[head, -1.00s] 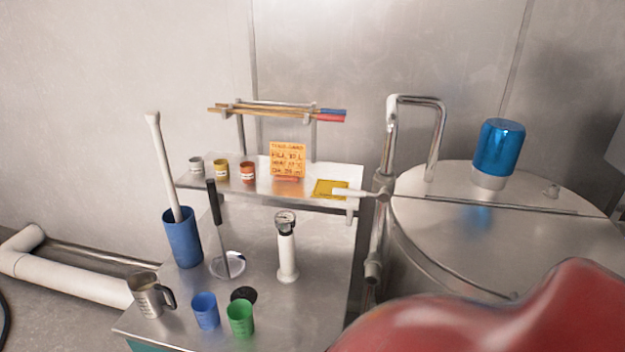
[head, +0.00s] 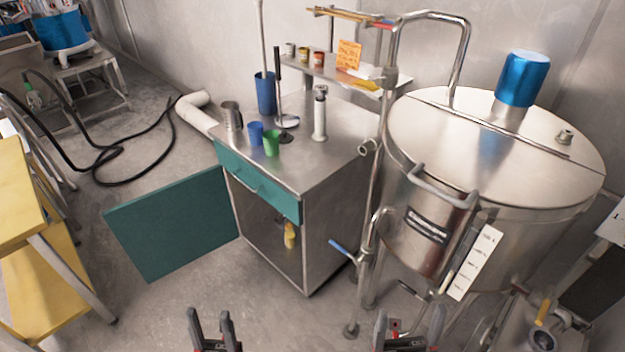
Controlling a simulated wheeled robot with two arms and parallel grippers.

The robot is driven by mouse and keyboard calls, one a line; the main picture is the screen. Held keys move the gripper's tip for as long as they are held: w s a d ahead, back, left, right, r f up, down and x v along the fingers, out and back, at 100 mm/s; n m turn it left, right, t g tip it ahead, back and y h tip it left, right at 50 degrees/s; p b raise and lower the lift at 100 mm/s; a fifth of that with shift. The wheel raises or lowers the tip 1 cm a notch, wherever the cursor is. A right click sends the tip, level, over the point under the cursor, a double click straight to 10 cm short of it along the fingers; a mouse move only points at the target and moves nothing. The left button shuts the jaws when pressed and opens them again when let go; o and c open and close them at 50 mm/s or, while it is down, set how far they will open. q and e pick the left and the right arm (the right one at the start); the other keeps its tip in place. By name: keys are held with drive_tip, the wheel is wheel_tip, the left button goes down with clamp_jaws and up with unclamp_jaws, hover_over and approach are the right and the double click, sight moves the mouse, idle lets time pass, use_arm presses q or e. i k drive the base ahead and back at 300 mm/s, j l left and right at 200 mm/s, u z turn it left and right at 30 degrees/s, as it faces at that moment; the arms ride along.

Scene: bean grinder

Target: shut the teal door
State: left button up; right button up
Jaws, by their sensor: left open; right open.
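The teal door (head: 172,226) of the steel cabinet (head: 330,200) stands wide open, swung out to the left from the cabinet's left front edge. The cabinet's dark inside shows below a teal drawer (head: 258,182) with a metal handle, and the drawer looks shut. A small yellow item (head: 290,235) shows at the cabinet's opening. My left gripper (head: 211,325) is open and empty at the bottom edge, below and right of the door. My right gripper (head: 408,325) is open and empty at the bottom edge, further right. Neither touches the door or cabinet.
A large steel tank (head: 480,150) with pipes and a blue-handled valve (head: 342,249) stands right of the cabinet. A yellow-topped table (head: 18,200) stands at the left, near the door. Cups and tools stand on the cabinet top. Grey floor is clear before the cabinet.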

sight(163, 229)
drive_tip(key=i+j+u, duration=0.25)
drive_tip(key=i+j, duration=0.15)
drive_tip(key=i+j+u, duration=0.25)
drive_tip(key=i, duration=0.35)
drive_tip(key=i+j+u, duration=0.2)
drive_tip(key=i, duration=0.35)
drive_tip(key=i+j+u, duration=0.25)
drive_tip(key=i, duration=0.3)
drive_tip(key=l, duration=0.1)
